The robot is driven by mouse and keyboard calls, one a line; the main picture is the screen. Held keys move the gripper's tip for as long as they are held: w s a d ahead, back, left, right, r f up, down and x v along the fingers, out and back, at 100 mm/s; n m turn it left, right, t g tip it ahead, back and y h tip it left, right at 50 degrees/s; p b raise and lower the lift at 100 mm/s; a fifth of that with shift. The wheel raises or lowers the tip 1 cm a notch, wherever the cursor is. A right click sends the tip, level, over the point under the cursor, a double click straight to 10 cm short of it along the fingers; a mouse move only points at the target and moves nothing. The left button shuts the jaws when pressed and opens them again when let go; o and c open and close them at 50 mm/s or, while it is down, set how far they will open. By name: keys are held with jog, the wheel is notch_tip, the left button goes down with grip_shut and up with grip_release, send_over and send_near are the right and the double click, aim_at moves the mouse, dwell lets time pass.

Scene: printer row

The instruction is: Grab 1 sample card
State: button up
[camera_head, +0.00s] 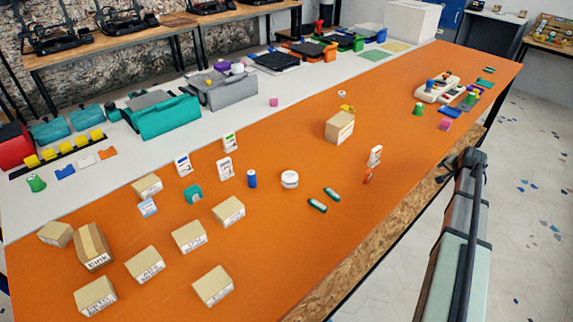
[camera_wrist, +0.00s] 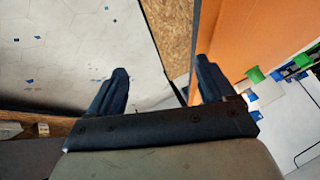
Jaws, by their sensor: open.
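Several small upright white cards with printed fronts stand on the orange table (camera_head: 290,250). One card (camera_head: 183,166) has a blue mark, one (camera_head: 224,168) stands to its right, and one with green (camera_head: 229,142) is behind them. Another white card (camera_head: 375,156) stands alone nearer the right table edge. I cannot read which are sample cards. My gripper (camera_wrist: 160,78) is open and empty in the wrist view, with floor and the table's edge beyond its fingers. In the head view my arm is off the right side of the table, apart from the cards.
Several cardboard boxes (camera_head: 145,264) are spread over the near left, and another box (camera_head: 339,127) stands mid-table. A blue can (camera_head: 252,178), a white round tub (camera_head: 289,179) and two green pieces (camera_head: 318,205) lie between. The strip along the right edge is mostly clear.

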jog(key=w+a+r+n, duration=0.1)
jog(key=w+a+r, duration=0.1)
jog(key=a, duration=0.3)
jog(key=w+a+r+n+y, duration=0.1)
jog(key=w+a+r, duration=0.2)
jog(key=a, duration=0.2)
jog(key=w+a+r+n, duration=0.2)
jog(key=w+a, duration=0.1)
jog(key=a, duration=0.3)
jog(key=shift+a+r+y, duration=0.1)
jog(key=shift+r+y, duration=0.2)
jog(key=shift+r, duration=0.1)
jog(key=w+a+r+n+y, duration=0.1)
jog(key=a+n, duration=0.1)
jog(key=a, duration=0.8)
jog(key=w+a+r+n+y, duration=0.1)
jog(key=a+r+n, duration=0.1)
jog(key=a, duration=0.7)
jog(key=n+g+y, duration=0.2)
jog(key=n+g, duration=0.2)
jog(key=n, duration=0.7)
send_near(224, 167)
jog(key=x, duration=0.6)
jog(key=shift+w+a, duration=0.45)
jog(key=shift+d+x, duration=0.15)
jog(key=shift+x, duration=1.2)
jog(key=shift+d+x, duration=0.2)
jog(key=shift+x, duration=1.15)
jog(key=shift+w, duration=0.1)
jog(key=shift+c, duration=0.4)
